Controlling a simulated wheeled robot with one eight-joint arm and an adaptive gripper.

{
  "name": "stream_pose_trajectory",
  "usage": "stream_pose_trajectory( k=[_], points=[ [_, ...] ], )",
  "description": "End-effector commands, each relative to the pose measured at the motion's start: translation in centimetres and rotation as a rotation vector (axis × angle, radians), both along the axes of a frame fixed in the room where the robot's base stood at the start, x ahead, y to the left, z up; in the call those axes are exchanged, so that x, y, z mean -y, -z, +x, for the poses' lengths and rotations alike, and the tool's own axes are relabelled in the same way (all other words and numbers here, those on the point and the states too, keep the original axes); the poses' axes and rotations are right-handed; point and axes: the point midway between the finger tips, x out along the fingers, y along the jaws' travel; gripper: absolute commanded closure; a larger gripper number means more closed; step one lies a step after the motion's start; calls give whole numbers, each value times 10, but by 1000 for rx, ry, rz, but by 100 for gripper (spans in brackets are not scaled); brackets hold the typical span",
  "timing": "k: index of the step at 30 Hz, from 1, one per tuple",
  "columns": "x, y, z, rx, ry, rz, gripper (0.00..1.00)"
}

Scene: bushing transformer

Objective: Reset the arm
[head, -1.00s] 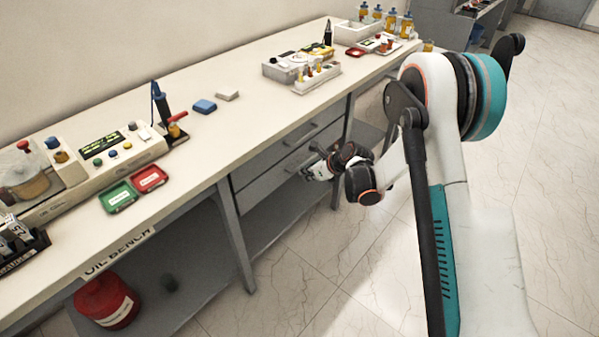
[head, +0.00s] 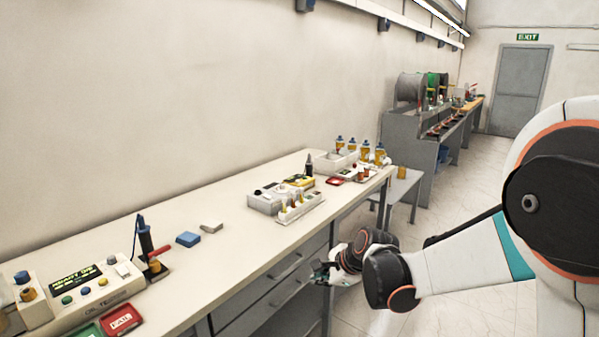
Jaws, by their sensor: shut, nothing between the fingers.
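My gripper (head: 322,270) is at the end of my folded arm, in front of the bench drawers and just below the bench top's front edge. Its fingers are small and dark in the head view; it is shut and holds nothing. My arm bends back from the gripper to the right side of the picture. The gripper is apart from everything on the bench (head: 225,265).
An oil tester (head: 90,290), green and red trays (head: 122,319), a soldering-iron-like stand (head: 150,250) and a blue block (head: 188,239) lie on the near bench. A white instrument (head: 266,202) and bottles (head: 365,150) stand farther back. Floor is clear at right.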

Motion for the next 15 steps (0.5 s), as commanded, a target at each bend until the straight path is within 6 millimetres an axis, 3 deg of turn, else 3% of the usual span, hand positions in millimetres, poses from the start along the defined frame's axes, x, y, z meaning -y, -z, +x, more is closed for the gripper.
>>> stream_pose_trajectory(
  k=[6, 15],
  points=[
    [28, -49, -50, 107, -183, -202, 100],
    [65, -93, -125, 225, -448, -484, 100]
  ],
)
